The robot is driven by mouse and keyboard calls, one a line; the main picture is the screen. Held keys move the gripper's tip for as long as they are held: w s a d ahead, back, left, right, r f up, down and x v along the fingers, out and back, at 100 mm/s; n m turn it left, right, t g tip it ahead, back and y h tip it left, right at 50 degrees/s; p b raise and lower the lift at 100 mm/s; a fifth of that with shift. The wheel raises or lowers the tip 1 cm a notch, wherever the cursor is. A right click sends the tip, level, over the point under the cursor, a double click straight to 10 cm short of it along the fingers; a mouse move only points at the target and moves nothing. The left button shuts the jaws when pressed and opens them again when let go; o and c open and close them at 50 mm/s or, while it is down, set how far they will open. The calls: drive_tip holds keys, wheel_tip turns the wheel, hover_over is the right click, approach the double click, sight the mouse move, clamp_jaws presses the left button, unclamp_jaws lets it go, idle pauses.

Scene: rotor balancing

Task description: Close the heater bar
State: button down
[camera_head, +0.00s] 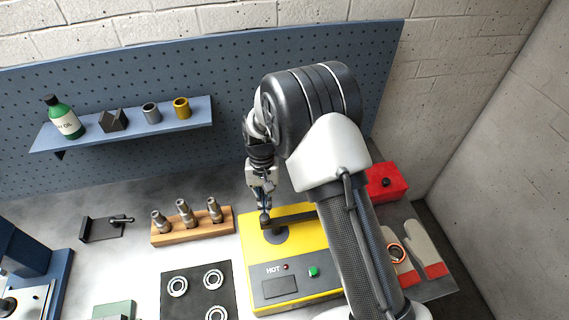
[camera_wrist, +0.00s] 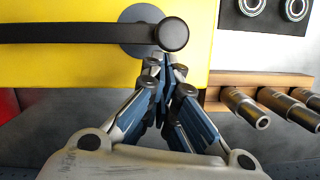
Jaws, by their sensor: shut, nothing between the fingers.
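The heater (camera_head: 293,283) is a yellow box with a grey front panel marked HOT, a small red lamp and a green button (camera_head: 313,271). Its dark heater bar (camera_head: 290,221) lies across the top, over a round grey disc (camera_head: 278,236). In the wrist view the black bar (camera_wrist: 70,29) runs level across the disc and ends in a round black knob (camera_wrist: 173,34). My gripper (camera_head: 265,209) is at the knob end of the bar. In the wrist view my gripper (camera_wrist: 166,62) is shut and empty, its tips just beside the knob; whether they touch it I cannot tell.
A wooden block (camera_head: 192,229) with several metal tools stands left of the heater. A dark mat (camera_head: 197,291) with bearing rings lies in front. A red box (camera_head: 386,182) and gloves (camera_head: 408,250) are at right. A shelf (camera_head: 125,127) hangs on the pegboard behind.

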drive_tip(key=shift+s+n, duration=0.4)
drive_tip(key=shift+s, duration=0.35)
drive_tip(key=shift+s+f, duration=0.15)
drive_tip(key=v, duration=1.2)
drive_tip(key=shift+w, duration=0.3)
drive_tip(key=shift+a, duration=0.1)
